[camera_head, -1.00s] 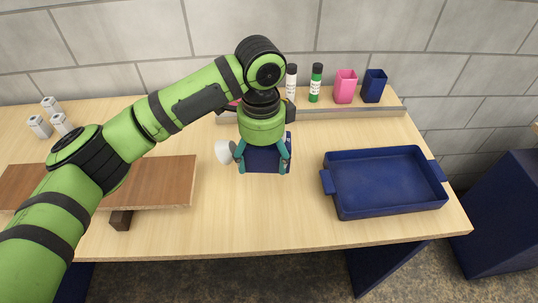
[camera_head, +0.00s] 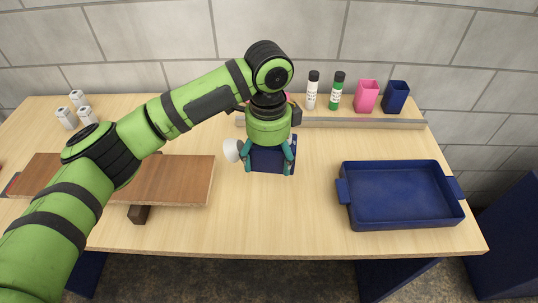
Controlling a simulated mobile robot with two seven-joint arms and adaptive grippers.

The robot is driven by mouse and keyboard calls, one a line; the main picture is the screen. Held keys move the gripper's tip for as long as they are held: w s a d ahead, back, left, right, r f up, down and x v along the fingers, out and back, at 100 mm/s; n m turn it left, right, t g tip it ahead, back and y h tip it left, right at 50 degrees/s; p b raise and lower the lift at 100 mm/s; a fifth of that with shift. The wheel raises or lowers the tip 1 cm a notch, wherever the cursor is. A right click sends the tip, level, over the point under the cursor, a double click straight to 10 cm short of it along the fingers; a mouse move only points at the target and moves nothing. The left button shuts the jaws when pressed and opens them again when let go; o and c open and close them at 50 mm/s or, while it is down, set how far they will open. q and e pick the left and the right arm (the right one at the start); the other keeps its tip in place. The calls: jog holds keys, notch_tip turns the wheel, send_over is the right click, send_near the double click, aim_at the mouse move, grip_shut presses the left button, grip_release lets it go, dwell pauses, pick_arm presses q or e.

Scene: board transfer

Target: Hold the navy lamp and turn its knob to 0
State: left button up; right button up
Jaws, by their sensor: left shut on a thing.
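The navy lamp (camera_head: 272,160) is a dark blue block with a white round part (camera_head: 232,150) on its left side. It stands on the table behind the middle. My left gripper (camera_head: 269,168) comes down over it from above, with its teal fingers on the lamp's left and right sides, shut on it. The arm and gripper hide the lamp's top and back. I cannot make out the knob or its markings. My right gripper does not show.
A navy tray (camera_head: 463,212) stands on the right of the table. A brown board (camera_head: 185,180) lies raised on a dark support at left. Several white pieces (camera_head: 84,114) stand at back left.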

aim_at(268, 194)
pick_arm(q)
jog(key=shift+f+b, duration=1.3)
jog(key=shift+f, duration=4.05)
jog(key=o, duration=1.3)
jog(key=shift+c, duration=0.2)
jog(key=c, duration=1)
